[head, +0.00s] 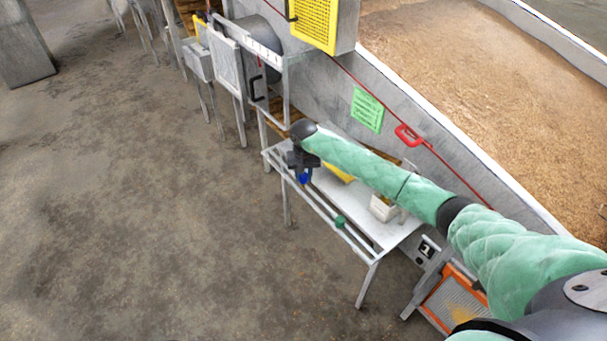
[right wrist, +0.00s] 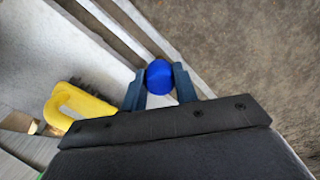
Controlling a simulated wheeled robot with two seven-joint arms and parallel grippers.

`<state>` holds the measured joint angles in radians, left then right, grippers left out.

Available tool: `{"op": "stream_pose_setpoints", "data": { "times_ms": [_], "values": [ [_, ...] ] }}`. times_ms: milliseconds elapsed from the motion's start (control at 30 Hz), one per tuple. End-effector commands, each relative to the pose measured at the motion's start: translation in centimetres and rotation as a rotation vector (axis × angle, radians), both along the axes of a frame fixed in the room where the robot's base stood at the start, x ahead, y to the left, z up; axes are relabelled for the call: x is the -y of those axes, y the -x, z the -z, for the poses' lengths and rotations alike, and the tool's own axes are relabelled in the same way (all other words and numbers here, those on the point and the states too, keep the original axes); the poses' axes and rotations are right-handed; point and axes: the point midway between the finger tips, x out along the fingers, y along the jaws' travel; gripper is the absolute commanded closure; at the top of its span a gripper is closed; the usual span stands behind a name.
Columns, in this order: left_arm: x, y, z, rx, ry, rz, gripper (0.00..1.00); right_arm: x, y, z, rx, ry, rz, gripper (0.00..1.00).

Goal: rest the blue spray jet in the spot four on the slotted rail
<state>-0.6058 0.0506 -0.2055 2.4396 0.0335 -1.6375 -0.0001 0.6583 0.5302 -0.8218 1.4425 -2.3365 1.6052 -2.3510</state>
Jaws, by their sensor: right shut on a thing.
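The blue spray jet (right wrist: 159,77) is between the fingers of my right gripper (right wrist: 160,90) in the right wrist view. In the head view it shows as a small blue spot (head: 304,177) just under my right gripper (head: 303,166). The gripper is shut on it. The slotted rail (head: 320,207) runs along the front edge of the white table, and the gripper is over or near its far part. A green piece (head: 339,221) sits on the rail nearer to me. The slots and their numbers are too small to read. My left gripper is not in view.
The white table (head: 370,222) holds a pale box (head: 383,207) and a yellow-handled brush (right wrist: 82,103), partly behind my arm. A metal wall with a red handle (head: 408,135) rises behind the table. Open floor (head: 150,220) lies to the left.

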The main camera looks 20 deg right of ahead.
Motion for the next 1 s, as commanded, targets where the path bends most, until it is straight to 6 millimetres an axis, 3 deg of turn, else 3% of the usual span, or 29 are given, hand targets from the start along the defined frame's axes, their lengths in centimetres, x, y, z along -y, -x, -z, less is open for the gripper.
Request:
{"op": "stream_pose_setpoints", "data": {
  "times_ms": [300, 533, 1000],
  "values": [
    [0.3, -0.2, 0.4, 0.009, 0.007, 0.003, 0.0, -0.1, 0.1, 1.4, -0.001, 0.0, -0.001, 0.93],
    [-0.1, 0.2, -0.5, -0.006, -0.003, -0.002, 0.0, -0.1, 0.1, 1.8, -0.002, 0.0, 0.0, 0.93],
    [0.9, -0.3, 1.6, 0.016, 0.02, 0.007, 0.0, 0.0, 0.0, 2.6, 0.0, 0.0, 0.0, 0.93]
  ]
}}
